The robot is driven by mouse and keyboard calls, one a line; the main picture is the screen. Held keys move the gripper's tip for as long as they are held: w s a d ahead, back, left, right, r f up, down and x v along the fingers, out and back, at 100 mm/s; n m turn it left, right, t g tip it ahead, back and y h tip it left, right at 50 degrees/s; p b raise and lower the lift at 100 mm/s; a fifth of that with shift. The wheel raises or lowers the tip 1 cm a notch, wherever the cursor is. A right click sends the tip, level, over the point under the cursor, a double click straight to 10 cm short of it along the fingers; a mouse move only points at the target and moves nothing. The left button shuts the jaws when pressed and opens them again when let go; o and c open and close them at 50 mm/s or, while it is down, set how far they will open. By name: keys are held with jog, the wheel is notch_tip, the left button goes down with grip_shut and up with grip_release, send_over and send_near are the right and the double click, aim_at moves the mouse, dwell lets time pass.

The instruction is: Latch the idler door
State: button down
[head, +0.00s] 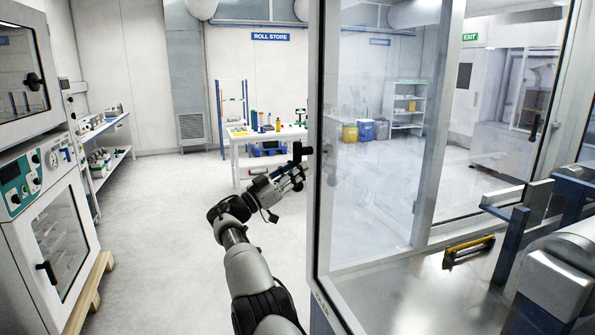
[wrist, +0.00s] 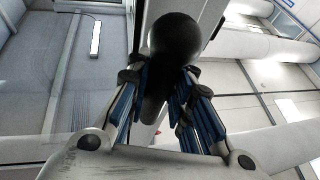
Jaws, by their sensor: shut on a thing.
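The glazed door (head: 318,170) stands upright in the middle of the head view, with a pale frame and a dark seal along its edge. A black handle (head: 301,150) juts out from its left edge. My gripper (head: 298,174) is at this handle, left of the frame. In the wrist view, the blue-padded fingers of my gripper (wrist: 160,82) are closed around the black, round-ended handle (wrist: 173,42). The fingers hide part of the handle. I cannot tell from these views how the latch sits or whether the door is flush with its frame.
Behind the glass are a metal deck (head: 395,298), a yellow-edged bar (head: 469,247) and rollers (head: 560,272). Ovens (head: 45,200) stand at the left, with a shelf (head: 105,135) beyond. A white table (head: 262,137) is at the back. The floor (head: 160,215) left of my arm is clear.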

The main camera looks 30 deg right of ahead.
jog(key=shift+r, duration=0.1)
jog(key=c, duration=1.4)
grip_release()
jog(key=v, duration=1.2)
